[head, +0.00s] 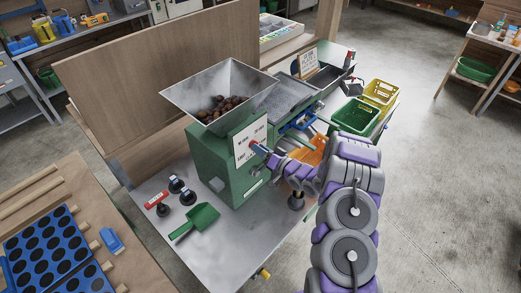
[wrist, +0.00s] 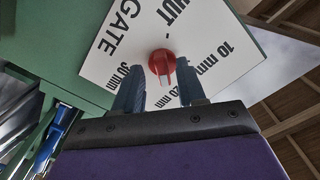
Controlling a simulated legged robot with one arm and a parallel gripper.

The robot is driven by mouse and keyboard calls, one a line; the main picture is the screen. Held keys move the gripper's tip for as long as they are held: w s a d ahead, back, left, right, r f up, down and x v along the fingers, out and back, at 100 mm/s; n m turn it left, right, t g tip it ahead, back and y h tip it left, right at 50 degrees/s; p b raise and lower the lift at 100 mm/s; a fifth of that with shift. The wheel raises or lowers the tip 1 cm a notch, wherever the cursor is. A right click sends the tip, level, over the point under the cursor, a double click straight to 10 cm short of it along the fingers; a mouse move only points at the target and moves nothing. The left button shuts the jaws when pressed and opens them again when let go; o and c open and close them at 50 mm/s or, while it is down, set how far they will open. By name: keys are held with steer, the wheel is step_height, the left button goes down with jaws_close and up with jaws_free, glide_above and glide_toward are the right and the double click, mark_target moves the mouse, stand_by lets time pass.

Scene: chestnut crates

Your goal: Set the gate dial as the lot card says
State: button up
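The gate dial is a red knob (wrist: 162,62) on a white plate (wrist: 205,35) printed GATE, SHUT, 10 mm, 20 mm and 30 mm. The plate is on the front of the green machine (head: 222,172) in the head view. My gripper (wrist: 160,72) is open, with one finger either side of the knob in the wrist view; I see gaps and cannot tell how deep the fingers reach. The knob's exact setting is unclear. A white card (head: 308,61), perhaps the lot card, stands behind the machine; its text is too small to read.
A metal hopper (head: 185,97) with chestnuts tops the machine. A green scoop (head: 200,218) and several dark knobbed pieces lie on the metal bench (head: 235,245). A green crate (head: 352,118) and a yellow crate (head: 382,91) stand at right. The floor right of my arm is clear.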

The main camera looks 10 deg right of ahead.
steer(key=p+v, duration=0.2)
steer(key=v, duration=1.5)
steer(key=shift+d+p, duration=0.15)
steer(key=shift+p, duration=0.2)
steer(key=shift+s, duration=0.1)
